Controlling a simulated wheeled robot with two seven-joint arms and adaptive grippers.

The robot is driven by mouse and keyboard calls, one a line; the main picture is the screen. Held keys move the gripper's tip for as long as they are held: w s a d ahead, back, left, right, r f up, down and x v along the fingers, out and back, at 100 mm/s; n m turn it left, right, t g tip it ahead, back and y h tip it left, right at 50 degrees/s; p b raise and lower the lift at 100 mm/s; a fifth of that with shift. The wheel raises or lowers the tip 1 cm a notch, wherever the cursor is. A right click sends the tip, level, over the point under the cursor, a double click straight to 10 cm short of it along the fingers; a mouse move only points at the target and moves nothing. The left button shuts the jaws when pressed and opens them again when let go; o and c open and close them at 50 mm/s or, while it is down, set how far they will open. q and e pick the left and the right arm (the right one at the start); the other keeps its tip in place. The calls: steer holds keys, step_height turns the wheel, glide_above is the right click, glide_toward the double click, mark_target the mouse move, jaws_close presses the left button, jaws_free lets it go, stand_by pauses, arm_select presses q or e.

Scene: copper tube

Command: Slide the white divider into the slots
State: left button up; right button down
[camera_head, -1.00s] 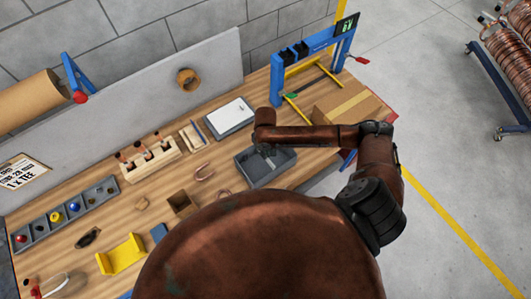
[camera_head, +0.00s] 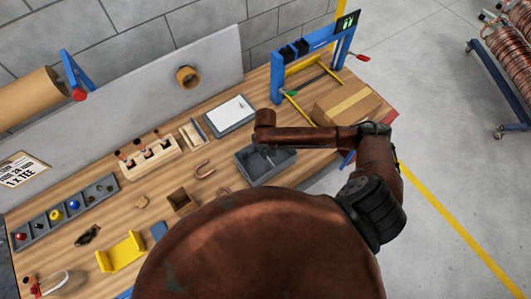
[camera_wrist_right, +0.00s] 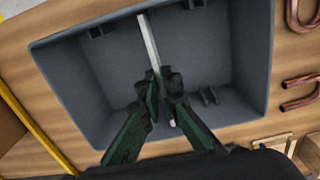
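The white divider (camera_wrist_right: 149,42) shows in the right wrist view as a narrow pale strip, seen nearly edge-on. My right gripper (camera_wrist_right: 161,88) is shut on it, with a dark green finger on each side. The strip lies over the grey bin (camera_wrist_right: 75,75), from its far wall toward its near wall; its depth in the bin is hard to tell. Dark slot brackets (camera_wrist_right: 208,97) sit along the bin's walls, some beside the divider. In the head view the right gripper (camera_head: 264,149) is over the grey bin (camera_head: 270,174). My left gripper is not in view.
A cardboard box (camera_head: 346,103) and a blue press frame (camera_head: 277,82) stand right of and behind the bin. A clipboard (camera_head: 230,115) lies behind it. A wooden holder (camera_head: 150,160), a small open box (camera_head: 181,200) and copper bends (camera_head: 204,169) lie to its left.

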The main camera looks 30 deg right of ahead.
steer(key=shift+f+b, duration=0.3)
steer(key=shift+f, duration=1.25)
steer(key=c, duration=2.1)
jaws_free()
steer(key=shift+r, duration=0.1)
step_height(320, 180, up, 12)
steer(key=shift+f, duration=0.1)
steer(key=shift+a, duration=0.1)
